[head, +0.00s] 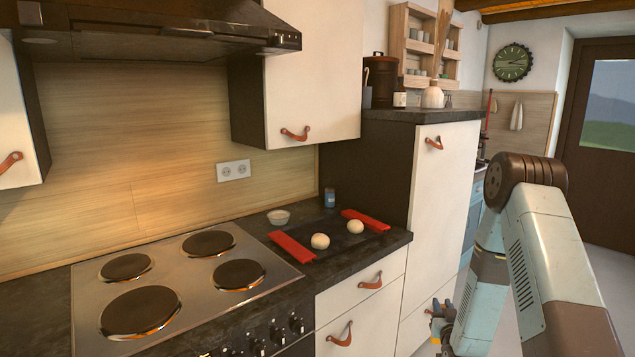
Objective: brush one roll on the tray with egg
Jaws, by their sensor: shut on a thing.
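Two pale round rolls, one at the left (320,241) and one at the right (355,226), sit on a dark tray (335,229) on the counter. A red strip lies along the tray's left (292,246) and right (365,220) ends. A small white bowl (278,217) stands just behind the tray, its contents unclear. No brush can be made out. My gripper (437,314) is small in view, low in front of the tall cabinet, well below the counter. It appears shut on the leather pull (428,312) of the low front; the contact is partly hidden.
A small blue jar (330,198) stands behind the tray. The hob (190,285) with several plates is to its left. The tall cabinet (440,190) rises to its right. Drawers with leather pulls (370,281) are below the counter. Floor shows at the right.

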